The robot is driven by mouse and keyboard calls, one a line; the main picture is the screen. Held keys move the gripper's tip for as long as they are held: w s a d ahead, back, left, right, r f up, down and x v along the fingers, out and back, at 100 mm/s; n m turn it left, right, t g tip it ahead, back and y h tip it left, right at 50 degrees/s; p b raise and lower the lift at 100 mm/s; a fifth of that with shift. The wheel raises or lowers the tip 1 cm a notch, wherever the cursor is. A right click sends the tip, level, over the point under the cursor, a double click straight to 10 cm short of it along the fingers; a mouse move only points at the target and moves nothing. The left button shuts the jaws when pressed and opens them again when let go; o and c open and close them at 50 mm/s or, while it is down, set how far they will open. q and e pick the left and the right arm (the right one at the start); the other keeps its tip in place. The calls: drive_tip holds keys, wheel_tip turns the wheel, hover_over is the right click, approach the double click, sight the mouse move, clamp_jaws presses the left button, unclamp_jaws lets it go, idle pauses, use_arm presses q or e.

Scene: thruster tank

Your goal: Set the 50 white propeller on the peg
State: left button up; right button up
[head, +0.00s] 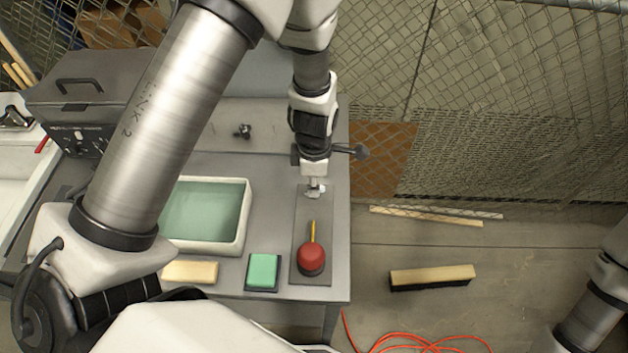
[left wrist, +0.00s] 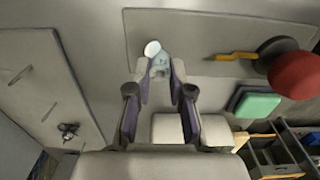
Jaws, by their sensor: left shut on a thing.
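My left gripper (head: 314,184) points down over the far end of a dark grey plate (head: 327,225) on the bench. It is shut on a small pale propeller (head: 315,192), whose outline is mostly hidden by the fingers. In the left wrist view the fingertips (left wrist: 160,78) close around it, and the white and pale blue propeller (left wrist: 155,54) shows just beyond them. The number 50 is not legible. I cannot make out the peg or whether the propeller touches it. My right gripper is out of view.
A green block (head: 263,268), a wooden block (head: 190,271) and a water tank (head: 246,215) are to the left. A mesh fence (head: 500,110) stands beyond the bench.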

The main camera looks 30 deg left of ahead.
use_arm(q)
drive_tip(key=shift+f, duration=1.15)
idle(0.6)
drive_tip(key=o, duration=0.8)
drive_tip(key=shift+o, duration=0.2)
wheel_tip(320, 180, up, 8)
drive_tip(key=p, duration=0.8)
